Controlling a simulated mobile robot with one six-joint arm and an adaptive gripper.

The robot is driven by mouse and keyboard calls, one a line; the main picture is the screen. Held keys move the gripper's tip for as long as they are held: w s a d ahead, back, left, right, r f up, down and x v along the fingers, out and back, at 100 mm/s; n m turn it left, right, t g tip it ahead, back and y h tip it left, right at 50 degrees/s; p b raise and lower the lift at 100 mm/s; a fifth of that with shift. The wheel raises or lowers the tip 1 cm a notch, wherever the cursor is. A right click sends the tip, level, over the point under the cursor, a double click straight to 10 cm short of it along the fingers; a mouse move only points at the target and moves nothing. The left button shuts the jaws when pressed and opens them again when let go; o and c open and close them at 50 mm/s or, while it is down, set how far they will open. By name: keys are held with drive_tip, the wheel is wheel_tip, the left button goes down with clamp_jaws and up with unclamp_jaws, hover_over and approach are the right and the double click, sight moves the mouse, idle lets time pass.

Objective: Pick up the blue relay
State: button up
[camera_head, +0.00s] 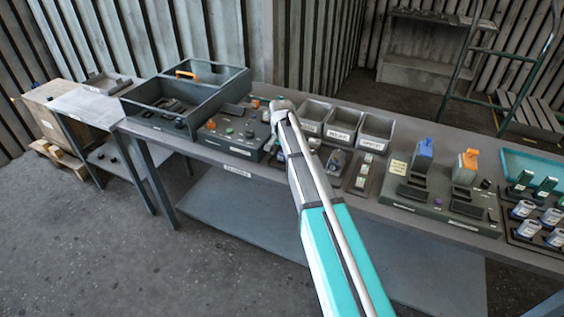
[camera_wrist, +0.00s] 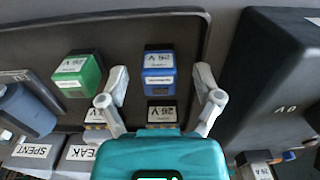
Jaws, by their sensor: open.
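The blue relay (camera_wrist: 159,66) shows in the wrist view, with a pale printed label on its side, in a dark tray (camera_wrist: 120,45). My gripper (camera_wrist: 160,80) is open, with one pale finger to the left of the relay and one to the right. Gaps show between the fingers and the relay. I cannot tell how far the fingertips are above it. In the head view my arm reaches over the workbench, and I cannot make out this relay there.
A green relay (camera_wrist: 77,75) stands left of my left finger. A dark labelled block (camera_wrist: 285,75) is to the right. Grey bins (camera_head: 342,125) line the bench's back. A test unit (camera_head: 440,196) with blue and orange parts is further right. The floor in front is clear.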

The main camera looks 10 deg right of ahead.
drive_tip(key=shift+f, duration=0.35)
idle(0.4)
drive_tip(key=c, duration=1)
